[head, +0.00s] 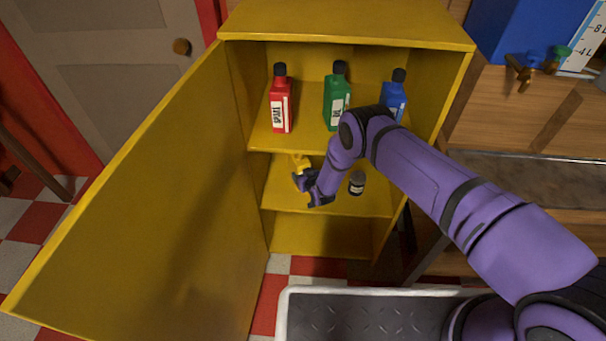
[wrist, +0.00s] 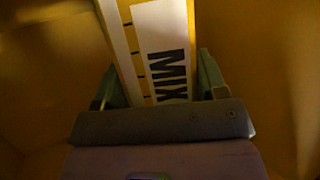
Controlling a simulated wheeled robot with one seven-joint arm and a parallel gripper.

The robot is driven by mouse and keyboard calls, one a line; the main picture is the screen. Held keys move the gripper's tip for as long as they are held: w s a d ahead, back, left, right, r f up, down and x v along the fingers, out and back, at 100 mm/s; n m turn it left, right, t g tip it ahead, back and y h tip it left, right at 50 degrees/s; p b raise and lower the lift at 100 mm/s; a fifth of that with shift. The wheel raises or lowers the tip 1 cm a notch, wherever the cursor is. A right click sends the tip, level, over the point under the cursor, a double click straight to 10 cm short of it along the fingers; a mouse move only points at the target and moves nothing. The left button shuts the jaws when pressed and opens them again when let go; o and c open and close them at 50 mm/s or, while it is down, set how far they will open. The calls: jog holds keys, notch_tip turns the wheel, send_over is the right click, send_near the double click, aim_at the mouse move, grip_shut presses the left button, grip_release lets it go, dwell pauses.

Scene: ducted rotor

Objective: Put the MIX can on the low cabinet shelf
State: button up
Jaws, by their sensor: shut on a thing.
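The MIX can (wrist: 160,50) fills the upper middle of the wrist view, with a white label and black MIX lettering. My gripper (wrist: 155,85) is shut on it, with a finger on each side. In the head view my gripper (head: 305,182) is inside the open yellow cabinet, in the compartment over the low shelf (head: 285,195). A small yellow part of the can (head: 300,162) shows just above the gripper there. My gripper and wrist hide most of the can. I cannot tell whether its base touches the shelf.
A small dark jar (head: 356,183) stands on the low shelf to the right of my gripper. Red (head: 281,100), green (head: 337,98) and blue (head: 394,98) bottles stand on the shelf above. The cabinet door (head: 140,210) is swung open at the left.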

jog(key=shift+f, duration=0.1)
jog(key=o, duration=1.2)
jog(key=shift+c, duration=0.2)
jog(key=shift+s+d, duration=0.1)
jog(key=shift+s, duration=0.05)
jog(key=shift+s+d+r, duration=0.1)
jog(key=shift+s+d, duration=0.65)
jog(key=shift+s, duration=0.65)
jog(key=shift+s+d+r, duration=0.1)
jog(key=shift+s+d, duration=0.65)
jog(key=shift+s, duration=0.7)
jog(key=shift+s+d, duration=0.75)
jog(key=shift+s, duration=0.65)
